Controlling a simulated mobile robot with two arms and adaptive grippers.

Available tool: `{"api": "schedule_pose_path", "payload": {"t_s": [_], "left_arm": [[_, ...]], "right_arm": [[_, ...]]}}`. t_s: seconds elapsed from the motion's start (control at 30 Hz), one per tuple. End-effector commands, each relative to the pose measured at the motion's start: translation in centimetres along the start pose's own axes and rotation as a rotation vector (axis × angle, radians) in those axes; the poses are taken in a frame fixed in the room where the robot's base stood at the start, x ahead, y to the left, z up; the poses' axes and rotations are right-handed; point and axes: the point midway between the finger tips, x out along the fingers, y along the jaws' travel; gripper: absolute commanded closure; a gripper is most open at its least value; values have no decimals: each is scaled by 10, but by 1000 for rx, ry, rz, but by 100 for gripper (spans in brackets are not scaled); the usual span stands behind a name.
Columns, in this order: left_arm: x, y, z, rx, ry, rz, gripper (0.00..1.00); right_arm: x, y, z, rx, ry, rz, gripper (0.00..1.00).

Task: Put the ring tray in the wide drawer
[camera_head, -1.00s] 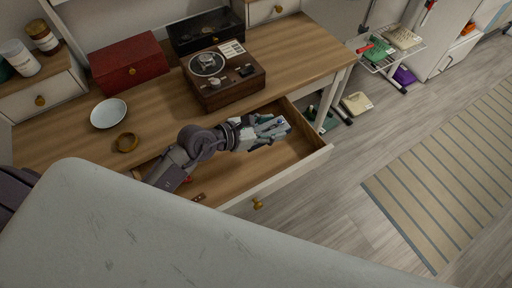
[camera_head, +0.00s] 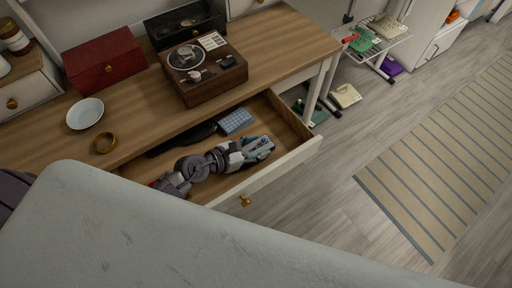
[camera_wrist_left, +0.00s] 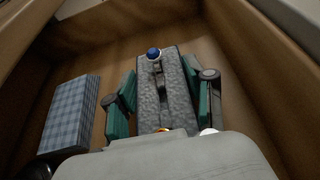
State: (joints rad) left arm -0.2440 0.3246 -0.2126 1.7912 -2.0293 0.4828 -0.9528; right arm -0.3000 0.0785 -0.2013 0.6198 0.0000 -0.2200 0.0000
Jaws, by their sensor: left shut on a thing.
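The wide drawer (camera_head: 286,164) is pulled open under the desk. My left gripper (camera_head: 258,148) is inside its outline, low over the drawer floor in the head view. In the left wrist view, its green-padded fingers (camera_wrist_left: 160,96) are shut on the ring tray (camera_wrist_left: 179,110), a narrow grey textured slab. A ring with a blue stone (camera_wrist_left: 154,54) and other small ring-like items sit on the tray. The tray is mostly hidden by the fingers in the head view. Whether it touches the drawer floor is unclear. My right gripper is not in view.
A blue checked item (camera_head: 236,121) lies in the drawer's back, beside a dark object (camera_head: 184,138).

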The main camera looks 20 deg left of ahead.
Motion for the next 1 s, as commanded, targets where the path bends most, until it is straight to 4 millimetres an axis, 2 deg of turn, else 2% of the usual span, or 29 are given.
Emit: {"api": "schedule_pose_path", "payload": {"t_s": [0.33,0.37,0.5,0.87,1.0], "left_arm": [[2,1,-2,1,-4,1,96],[1,0,-2,0,-3,1,43],[1,0,-1,0,-2,1,21],[-1,0,3,0,-2,0,21],[-18,0,1,2,2,1,21]], "right_arm": [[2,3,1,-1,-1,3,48],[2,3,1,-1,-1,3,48],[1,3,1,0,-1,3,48],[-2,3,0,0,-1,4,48],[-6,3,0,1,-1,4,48]]}}
